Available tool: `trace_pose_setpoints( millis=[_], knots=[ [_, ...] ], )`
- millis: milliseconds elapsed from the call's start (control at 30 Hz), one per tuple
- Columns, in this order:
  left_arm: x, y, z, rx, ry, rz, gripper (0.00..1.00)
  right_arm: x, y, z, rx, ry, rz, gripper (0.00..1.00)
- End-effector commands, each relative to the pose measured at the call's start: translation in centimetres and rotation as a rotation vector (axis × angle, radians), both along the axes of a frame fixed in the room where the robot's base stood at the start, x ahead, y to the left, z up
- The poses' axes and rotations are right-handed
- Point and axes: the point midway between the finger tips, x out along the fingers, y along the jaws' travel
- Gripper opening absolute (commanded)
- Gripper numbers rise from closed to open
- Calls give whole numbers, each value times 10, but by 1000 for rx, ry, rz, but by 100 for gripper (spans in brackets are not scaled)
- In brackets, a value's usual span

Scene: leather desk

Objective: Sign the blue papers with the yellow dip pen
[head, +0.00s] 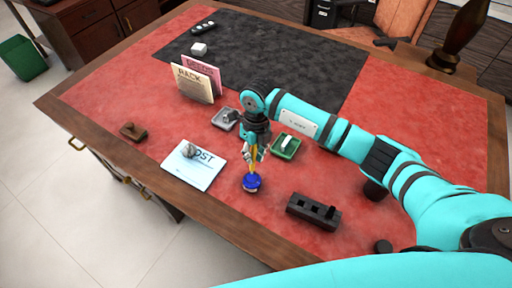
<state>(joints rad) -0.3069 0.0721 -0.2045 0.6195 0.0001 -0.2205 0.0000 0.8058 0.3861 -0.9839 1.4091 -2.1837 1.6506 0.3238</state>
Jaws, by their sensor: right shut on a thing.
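The yellow dip pen (253,170) is held upright in my right gripper (253,154), which is shut on it. The pen's lower end is at a round blue inkwell (252,185) on the red leather; whether its tip is inside I cannot tell. A pale blue paper or stack of papers (201,176), with large letters that look like "POST", lies flat to the left of the inkwell. A small grey object (190,151) rests on it and hides part of the print. My left gripper is not in view.
A cream card marked "RACK" (191,84) stands before a pink one (202,68). A grey tray (224,119) and a green tray (286,147) flank my gripper. A black slotted block (314,212) lies right of the inkwell, a brown object (132,131) far left.

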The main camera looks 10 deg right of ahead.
Motion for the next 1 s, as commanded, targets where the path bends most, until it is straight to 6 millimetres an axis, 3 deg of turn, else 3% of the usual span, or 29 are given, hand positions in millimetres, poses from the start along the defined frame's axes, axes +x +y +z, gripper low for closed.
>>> trace_pose_setpoints(
  millis=[200,533,733,1000],
  knots=[
    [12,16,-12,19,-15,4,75,0,0,-18,-1,-1,1,0],
    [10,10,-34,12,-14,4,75,0,0,-52,1,-1,2,0],
    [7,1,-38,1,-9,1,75,0,0,-58,1,-1,3,0],
    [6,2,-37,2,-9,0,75,0,0,-58,0,-2,3,0]
  ],
)
